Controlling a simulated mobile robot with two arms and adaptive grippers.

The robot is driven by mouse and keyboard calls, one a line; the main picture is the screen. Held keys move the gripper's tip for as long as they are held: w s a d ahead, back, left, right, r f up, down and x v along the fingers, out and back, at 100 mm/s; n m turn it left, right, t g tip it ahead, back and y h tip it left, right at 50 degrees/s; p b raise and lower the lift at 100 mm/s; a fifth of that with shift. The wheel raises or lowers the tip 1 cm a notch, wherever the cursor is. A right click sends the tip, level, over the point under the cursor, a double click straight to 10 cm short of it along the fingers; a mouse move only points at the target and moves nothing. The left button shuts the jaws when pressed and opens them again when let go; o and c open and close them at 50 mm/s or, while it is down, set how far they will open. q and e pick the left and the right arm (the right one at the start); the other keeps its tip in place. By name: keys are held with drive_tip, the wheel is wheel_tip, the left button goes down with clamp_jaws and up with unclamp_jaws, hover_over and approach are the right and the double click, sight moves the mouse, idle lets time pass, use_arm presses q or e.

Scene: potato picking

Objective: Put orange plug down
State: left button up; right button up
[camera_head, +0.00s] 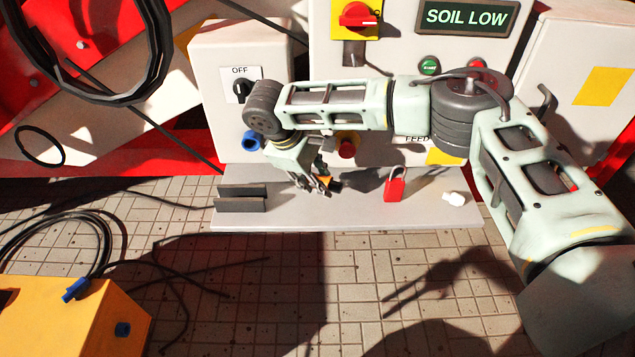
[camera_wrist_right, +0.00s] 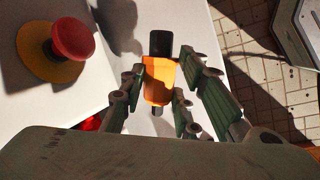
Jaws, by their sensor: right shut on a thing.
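The orange plug (camera_wrist_right: 159,82) with a black end sits between the fingers of my right gripper (camera_wrist_right: 160,95) in the wrist view. My right gripper (camera_head: 323,187) is shut on it. In the head view the plug (camera_head: 326,180) shows as a small orange and black piece at the fingertips, low over the grey shelf (camera_head: 345,214). I cannot tell whether the plug touches the shelf. My left gripper is not in view.
A red padlock (camera_head: 394,187) and a small white piece (camera_head: 454,198) are on the shelf to the right. A dark grey slotted block (camera_head: 240,198) stands at its left. A red emergency button (camera_wrist_right: 72,36) is close by on the panel. The shelf's front middle is clear.

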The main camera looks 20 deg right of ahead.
drive_tip(key=shift+f, duration=0.65)
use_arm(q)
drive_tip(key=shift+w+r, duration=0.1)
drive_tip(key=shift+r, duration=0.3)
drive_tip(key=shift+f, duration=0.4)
use_arm(e)
drive_tip(key=shift+f, duration=0.15)
drive_tip(key=shift+f+p, duration=0.4)
drive_tip(key=o, duration=1.1)
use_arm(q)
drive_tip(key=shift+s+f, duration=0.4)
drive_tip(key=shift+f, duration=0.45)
use_arm(e)
drive_tip(key=shift+r, duration=0.1)
